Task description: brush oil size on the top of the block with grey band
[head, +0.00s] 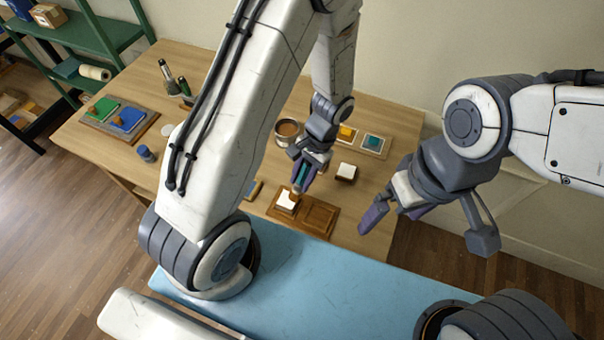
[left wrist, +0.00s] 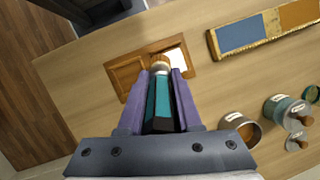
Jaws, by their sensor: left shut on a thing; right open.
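My left gripper (head: 306,176) is shut on a brush with a teal handle (left wrist: 160,103), pointing down. Its tan tip (left wrist: 160,62) is at a white-topped block (head: 286,202); I cannot tell whether they touch. The block sits in the left compartment of a wooden tray (head: 318,217); the other compartment is empty. The block shows in the left wrist view (left wrist: 178,55), partly hidden by the brush. Its band colour is not clear. Another white-topped block (head: 346,172) stands on the table, right of the tray. My right gripper (head: 393,212) is open and empty, right of the tray.
A cup with brown contents (head: 288,131) stands behind my left gripper. A holder with yellow and teal items (head: 362,139) is at the back right. A board with green and blue pads (head: 118,120) and a blue jar (head: 146,153) are at the left. My left arm hides the table's middle.

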